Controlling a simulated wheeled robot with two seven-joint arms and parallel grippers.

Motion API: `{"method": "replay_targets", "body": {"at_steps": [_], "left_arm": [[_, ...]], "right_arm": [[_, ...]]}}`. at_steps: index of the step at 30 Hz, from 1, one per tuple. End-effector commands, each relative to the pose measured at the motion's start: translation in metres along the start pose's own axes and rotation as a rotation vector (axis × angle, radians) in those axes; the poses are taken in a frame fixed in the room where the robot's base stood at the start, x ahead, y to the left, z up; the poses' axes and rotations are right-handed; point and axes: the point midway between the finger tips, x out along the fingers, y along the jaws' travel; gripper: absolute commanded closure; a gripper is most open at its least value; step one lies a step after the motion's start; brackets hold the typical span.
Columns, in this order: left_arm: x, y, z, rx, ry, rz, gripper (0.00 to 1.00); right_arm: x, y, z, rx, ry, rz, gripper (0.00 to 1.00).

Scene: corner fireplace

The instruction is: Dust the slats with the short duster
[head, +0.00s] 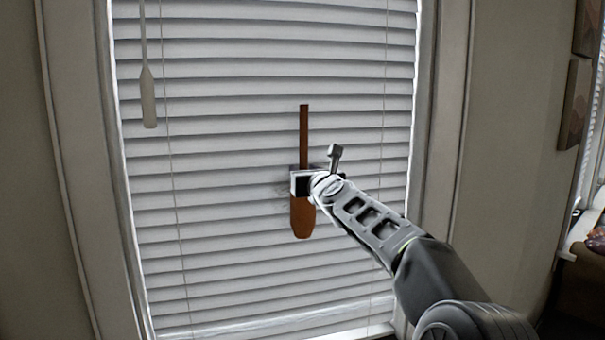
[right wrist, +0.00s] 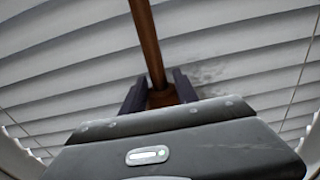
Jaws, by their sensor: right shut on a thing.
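The slats (head: 230,140) are white horizontal window blinds that fill the middle of the head view. They also show behind the tool in the right wrist view (right wrist: 70,60). My right gripper (head: 305,182) is in front of the slats and shut on the short duster (head: 303,220). The duster has a thin brown stick (right wrist: 150,45) pointing up and a wider orange-brown lower part. It looks upright, close to the slats; I cannot tell whether it touches them. Grey smudges of dust (right wrist: 208,72) show on the slats beside the gripper. My left gripper is not in view.
A pale wand (head: 148,97) hangs at the upper left of the blinds, and thin cords run down them. A window frame (head: 446,120) borders both sides. Pictures (head: 575,105) hang on the right wall.

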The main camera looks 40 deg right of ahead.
Motion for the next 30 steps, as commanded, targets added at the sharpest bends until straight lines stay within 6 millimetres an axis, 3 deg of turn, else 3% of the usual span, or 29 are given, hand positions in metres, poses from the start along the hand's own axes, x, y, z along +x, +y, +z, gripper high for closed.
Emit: {"method": "replay_targets", "body": {"at_steps": [12,24,30], "left_arm": [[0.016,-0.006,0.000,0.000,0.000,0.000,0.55],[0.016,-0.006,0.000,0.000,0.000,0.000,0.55],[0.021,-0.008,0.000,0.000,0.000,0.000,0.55]], "right_arm": [[-0.002,-0.032,-0.001,0.001,-0.001,-0.002,0.96],[-0.002,-0.035,0.000,0.000,-0.001,-0.001,0.96],[-0.001,-0.047,-0.001,0.000,-0.001,-0.003,0.96]]}}
